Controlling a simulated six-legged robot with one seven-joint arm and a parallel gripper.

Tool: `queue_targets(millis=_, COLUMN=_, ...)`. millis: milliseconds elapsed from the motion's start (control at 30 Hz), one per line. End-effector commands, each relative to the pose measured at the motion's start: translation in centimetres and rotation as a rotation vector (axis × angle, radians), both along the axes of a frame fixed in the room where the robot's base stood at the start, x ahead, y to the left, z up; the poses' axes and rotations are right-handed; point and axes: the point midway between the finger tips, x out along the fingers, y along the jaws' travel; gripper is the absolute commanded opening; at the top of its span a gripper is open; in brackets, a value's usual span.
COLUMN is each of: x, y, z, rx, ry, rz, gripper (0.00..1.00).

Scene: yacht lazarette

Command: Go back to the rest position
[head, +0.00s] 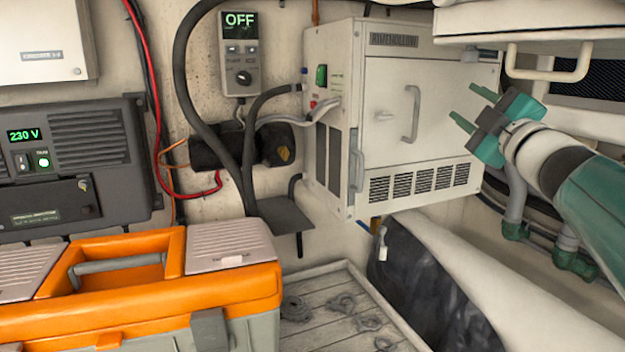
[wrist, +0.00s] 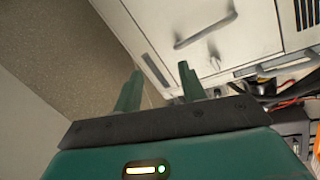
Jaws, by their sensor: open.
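My gripper (head: 470,107) is teal with two fingers, at the right of the head view. It is raised in front of the right part of the white cabinet (head: 385,130), with its fingers apart and nothing between them. In the wrist view my gripper (wrist: 158,90) shows both fingers spread and empty, pointing toward the cabinet (wrist: 215,62) and its grey handle. From these views I cannot tell how far the fingertips are from the cabinet front.
A control panel (head: 239,60) reading OFF hangs left of the cabinet. A dark unit (head: 85,150) shows 230 V. An orange toolbox (head: 230,287) stands lower left beside a slatted floor (head: 345,322). A drawer handle (head: 549,62) is near my gripper. Cables hang on the wall.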

Motion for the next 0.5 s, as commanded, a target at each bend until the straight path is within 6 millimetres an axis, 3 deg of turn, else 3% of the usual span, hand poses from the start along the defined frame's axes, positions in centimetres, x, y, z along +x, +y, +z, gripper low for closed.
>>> queue_targets(millis=133, x=-1.3, y=-0.7, z=-2.2, rx=0.205, ry=0.078, rz=-0.138, gripper=0.41)
queue_targets(millis=267, x=-2.8, y=-1.0, z=-5.8, rx=0.381, ry=0.187, rz=-0.25, gripper=0.41)
queue_targets(millis=500, x=-7.3, y=0.5, z=-15.5, rx=0.668, ry=0.48, rz=-0.425, gripper=0.41)
